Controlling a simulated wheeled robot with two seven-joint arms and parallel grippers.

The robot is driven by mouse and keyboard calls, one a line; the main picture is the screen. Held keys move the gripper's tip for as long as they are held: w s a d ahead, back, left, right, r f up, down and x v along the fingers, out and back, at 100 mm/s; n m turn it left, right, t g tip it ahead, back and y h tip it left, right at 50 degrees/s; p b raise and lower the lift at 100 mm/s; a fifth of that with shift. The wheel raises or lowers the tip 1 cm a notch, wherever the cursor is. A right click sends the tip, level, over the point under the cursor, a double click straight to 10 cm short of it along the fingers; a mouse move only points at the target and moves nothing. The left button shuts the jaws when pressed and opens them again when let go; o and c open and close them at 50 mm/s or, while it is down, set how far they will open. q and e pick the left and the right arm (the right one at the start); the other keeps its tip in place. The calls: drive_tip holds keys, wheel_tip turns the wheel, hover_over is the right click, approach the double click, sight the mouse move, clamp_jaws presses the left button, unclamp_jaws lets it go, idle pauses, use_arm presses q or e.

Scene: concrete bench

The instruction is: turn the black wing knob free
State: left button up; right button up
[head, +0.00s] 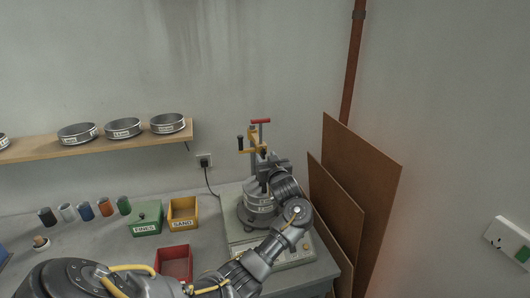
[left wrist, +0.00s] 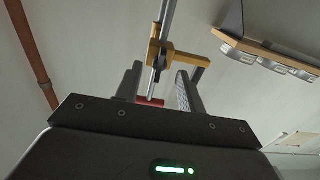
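A sieve shaker (head: 250,238) stands at the bench's right end with a stack of sieves (head: 258,203) on it. A yellow clamp (head: 257,140) sits on its upright rod, with a red bar (head: 261,121) above. A black upright grip (head: 240,143) is on the clamp's side arm. My left gripper (head: 266,160) is at the rod, just below the clamp. In the left wrist view my left gripper (left wrist: 160,68) is open, its fingers apart with the yellow clamp (left wrist: 158,52) and red bar (left wrist: 150,101) seen between them. I cannot clearly make out the black wing knob. My right gripper is out of view.
A green FINES box (head: 146,228), yellow SAND box (head: 182,222) and red box (head: 174,262) stand left of the shaker. Several small cylinders line the bench's back. A shelf (head: 90,143) holds sieves. Brown boards (head: 360,190) lean at the right.

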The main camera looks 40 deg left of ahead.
sight(263, 153)
use_arm(q)
drive_tip(key=shift+x, duration=1.1)
clamp_jaws()
drive_tip(key=n+b, duration=0.5)
drive_tip(key=b, duration=0.1)
drive_tip(key=n+b, duration=0.5)
drive_tip(key=b, duration=0.1)
drive_tip(key=n+b, duration=0.5)
drive_tip(key=shift+s+f+b, duration=0.1)
drive_tip(key=shift+f+b, duration=0.3)
drive_tip(key=shift+r+n+b, duration=0.2)
drive_tip(key=shift+n+b, duration=1.2)
drive_tip(key=shift+n, duration=0.2)
